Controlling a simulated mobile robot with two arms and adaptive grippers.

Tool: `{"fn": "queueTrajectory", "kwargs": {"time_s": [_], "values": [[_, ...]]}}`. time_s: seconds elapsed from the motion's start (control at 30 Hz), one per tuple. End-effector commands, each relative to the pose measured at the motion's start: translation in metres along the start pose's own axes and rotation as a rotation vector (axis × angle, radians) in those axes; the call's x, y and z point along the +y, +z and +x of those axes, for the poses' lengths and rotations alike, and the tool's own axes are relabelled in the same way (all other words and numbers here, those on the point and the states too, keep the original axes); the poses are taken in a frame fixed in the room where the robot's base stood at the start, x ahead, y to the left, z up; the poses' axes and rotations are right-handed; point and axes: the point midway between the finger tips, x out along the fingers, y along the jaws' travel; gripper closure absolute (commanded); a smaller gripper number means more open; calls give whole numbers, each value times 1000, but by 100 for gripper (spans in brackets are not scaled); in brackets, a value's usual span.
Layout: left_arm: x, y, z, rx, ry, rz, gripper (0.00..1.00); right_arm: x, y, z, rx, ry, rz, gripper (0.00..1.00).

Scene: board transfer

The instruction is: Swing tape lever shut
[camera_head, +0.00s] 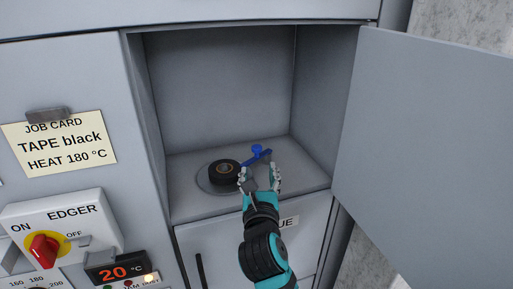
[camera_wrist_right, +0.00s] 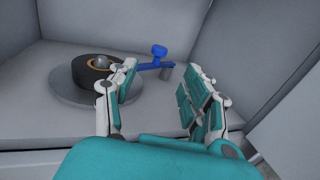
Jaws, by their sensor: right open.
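The blue tape lever (camera_head: 257,152) is inside the open cabinet compartment, just right of a black tape roll (camera_head: 222,173). The roll lies on a round grey disc (camera_head: 204,185). My right gripper (camera_head: 260,172) is open in front of the lever, its fingers partly hiding it. My left gripper is not in view.
The compartment door (camera_head: 425,150) is swung open to the right. Compartment walls stand close on both sides. Left of it are a job card (camera_head: 60,143) reading TAPE black, HEAT 180 °C, a red edger switch (camera_head: 43,250) and a display (camera_head: 120,271) showing 20 °C.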

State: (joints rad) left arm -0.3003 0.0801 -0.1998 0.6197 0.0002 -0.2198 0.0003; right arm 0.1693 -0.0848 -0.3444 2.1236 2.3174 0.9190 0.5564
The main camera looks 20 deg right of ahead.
Motion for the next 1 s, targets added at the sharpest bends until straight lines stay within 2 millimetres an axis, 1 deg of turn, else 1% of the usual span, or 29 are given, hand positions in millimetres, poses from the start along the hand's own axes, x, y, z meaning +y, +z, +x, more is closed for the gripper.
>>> {"fn": "queueTrajectory", "kwargs": {"time_s": [0.03, 0.3, 0.4, 0.5, 0.6, 0.7, 1.0], "values": [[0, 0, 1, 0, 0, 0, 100, -1, 1, 12, -3, -2, -2, 50], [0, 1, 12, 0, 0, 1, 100, -1, 0, 71, -4, -2, -1, 50], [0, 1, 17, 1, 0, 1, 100, -1, -1, 90, -4, -1, -3, 50], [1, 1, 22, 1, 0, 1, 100, -1, -1, 105, -3, -2, -3, 50], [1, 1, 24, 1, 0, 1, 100, 0, -1, 116, -3, -1, -1, 50], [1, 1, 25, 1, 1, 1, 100, 0, 0, 121, -2, -1, -1, 50], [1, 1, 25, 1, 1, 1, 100, -1, 1, 124, -2, -1, -1, 50]]}}
